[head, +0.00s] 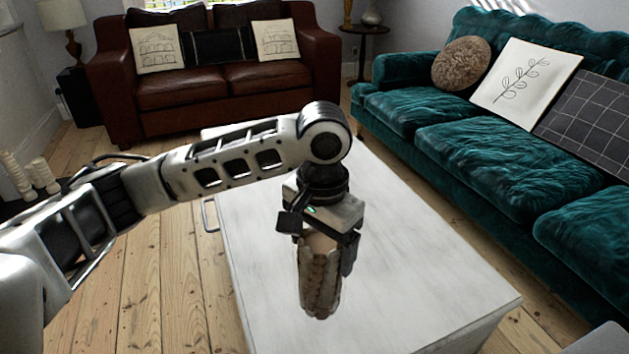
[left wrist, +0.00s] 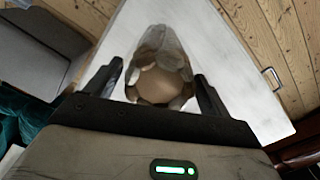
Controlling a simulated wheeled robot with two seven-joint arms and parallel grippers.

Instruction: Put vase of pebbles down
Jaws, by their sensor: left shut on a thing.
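The vase of pebbles (head: 320,284) is a clear container filled with brownish and pale stones. It is upright in my left gripper (head: 318,243), which comes down on it from above. The fingers of my left gripper (left wrist: 158,95) lie on both sides of the vase (left wrist: 160,72) in the left wrist view and are shut on it. The vase is over the white table top (head: 420,270); I cannot tell whether its base touches the surface. My right gripper is not in view.
The white table top is otherwise bare around the vase. A teal sofa (head: 468,150) stands along the right side. A brown leather sofa (head: 205,88) stands behind the table. Bare floorboards (head: 160,290) lie to the left. Pale candles (head: 42,174) stand at the far left.

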